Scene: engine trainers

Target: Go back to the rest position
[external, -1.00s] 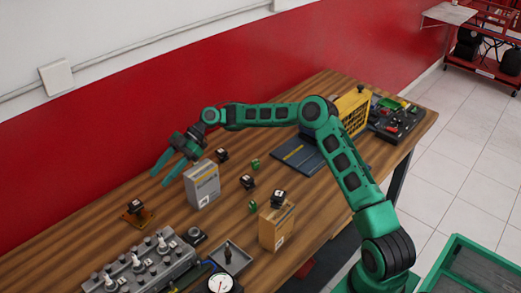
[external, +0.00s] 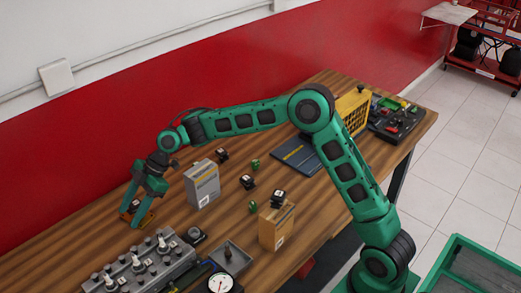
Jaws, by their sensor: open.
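My gripper (external: 136,207) is at the left side of the wooden workbench (external: 225,215), pointing down with its two green fingers apart. It is over or beside a small orange-brown stand with a black part (external: 145,217), which the fingers partly cover. I cannot tell whether the fingers touch it. My green arm reaches across the bench from its base at the lower right.
A grey box (external: 202,186) stands right of my gripper. An engine head (external: 140,265) lies in front, beside a grey tray (external: 232,258). A cardboard box (external: 277,228) carries a black part (external: 279,198). Small black and green parts lie mid-bench. A red wall (external: 100,130) runs behind.

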